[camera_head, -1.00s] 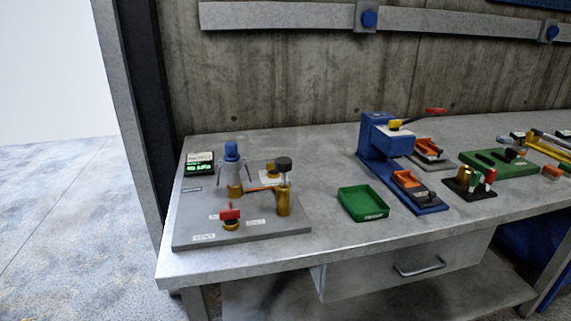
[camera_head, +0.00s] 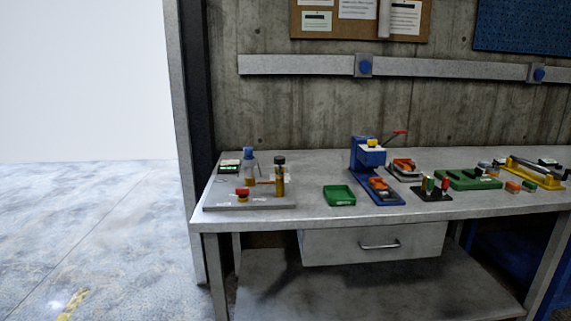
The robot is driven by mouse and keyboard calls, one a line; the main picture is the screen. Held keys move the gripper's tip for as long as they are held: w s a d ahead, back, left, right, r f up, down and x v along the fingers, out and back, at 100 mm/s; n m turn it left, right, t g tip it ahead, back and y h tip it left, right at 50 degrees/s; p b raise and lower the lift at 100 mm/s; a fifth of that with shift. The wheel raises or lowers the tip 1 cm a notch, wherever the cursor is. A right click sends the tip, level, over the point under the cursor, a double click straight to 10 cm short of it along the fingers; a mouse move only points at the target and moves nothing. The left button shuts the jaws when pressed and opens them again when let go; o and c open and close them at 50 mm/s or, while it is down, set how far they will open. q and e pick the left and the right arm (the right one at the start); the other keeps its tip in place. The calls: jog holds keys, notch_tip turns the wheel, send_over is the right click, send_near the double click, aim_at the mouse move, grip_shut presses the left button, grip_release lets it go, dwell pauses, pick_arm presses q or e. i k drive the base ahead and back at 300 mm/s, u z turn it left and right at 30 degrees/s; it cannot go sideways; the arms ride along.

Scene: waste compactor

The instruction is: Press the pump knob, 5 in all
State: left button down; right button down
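The pump unit stands on a grey base plate (camera_head: 222,206) at the left end of the workbench. It has a brass cylinder topped by a black knob (camera_head: 280,160), upright at the plate's right side. A blue-capped part (camera_head: 248,153) stands behind to the left. A red knob (camera_head: 242,191) sits low at the front. A small display with green digits (camera_head: 229,167) is at the back left; its digits are too small to read. Neither of my grippers is in view.
The workbench (camera_head: 320,217) also holds a green tray (camera_head: 339,195), a blue press (camera_head: 367,160), a black stand with small coloured parts (camera_head: 432,190) and a green fixture (camera_head: 468,180). A drawer (camera_head: 372,245) hangs below. Open floor (camera_head: 90,240) lies to the left.

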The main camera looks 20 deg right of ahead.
aim_at(280, 161)
jog(key=u, duration=0.6)
jog(key=i, duration=1.5)
jog(key=z, duration=0.9)
jog(key=i, duration=0.45)
jog(key=z, duration=0.4)
